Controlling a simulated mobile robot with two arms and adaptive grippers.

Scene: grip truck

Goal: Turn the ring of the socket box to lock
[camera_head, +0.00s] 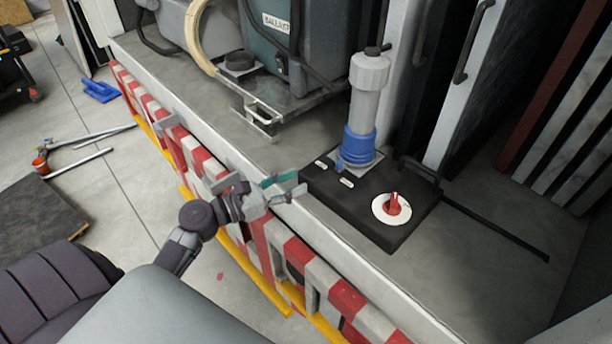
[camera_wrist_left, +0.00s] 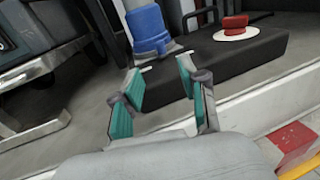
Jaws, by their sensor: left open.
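The socket box (camera_head: 370,228) is a flat black box on the grey truck bed. A grey plug with a blue ring (camera_head: 357,147) stands upright on its left part. A red rotary knob (camera_head: 394,204) on a white disc sits on its right part. My left gripper (camera_head: 292,184) is open and empty, just left of the box and apart from the ring. In the left wrist view its teal-padded fingers (camera_wrist_left: 158,82) point toward the box (camera_wrist_left: 240,56), with the blue ring (camera_wrist_left: 148,28) beyond them and the red knob (camera_wrist_left: 235,22) to the right. My right gripper is not seen.
A red-and-white striped barrier (camera_head: 290,250) runs along the bed's edge below my left arm. A ballast unit (camera_head: 285,50) and a metal bracket (camera_head: 262,117) stand behind left. A black handle (camera_head: 420,170) is behind the knob. Tall panels (camera_head: 465,85) stand right.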

